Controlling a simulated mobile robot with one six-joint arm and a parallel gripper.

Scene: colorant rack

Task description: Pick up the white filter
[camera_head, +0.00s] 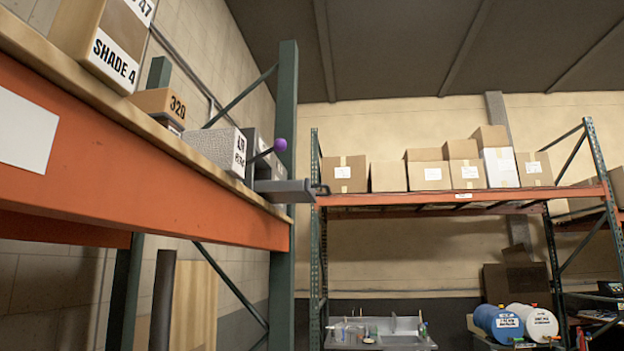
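A whitish box-shaped thing with a speckled grey side and black lettering (222,148) sits on the high orange-fronted shelf at the left, near its far end. It is the closest match to the white filter; its lettering is too small to read surely. It stands between a brown box marked 320 (160,103) and a grey metal device with a purple ball knob (281,145). I see no gripper in this view.
The near shelf's orange beam (130,150) and green upright (285,120) bound the left side. A large SHADE 4 box (105,45) stands nearer on this shelf. Cardboard boxes (430,175) line a far rack. A sink (385,332) and blue drum (497,322) stand low behind.

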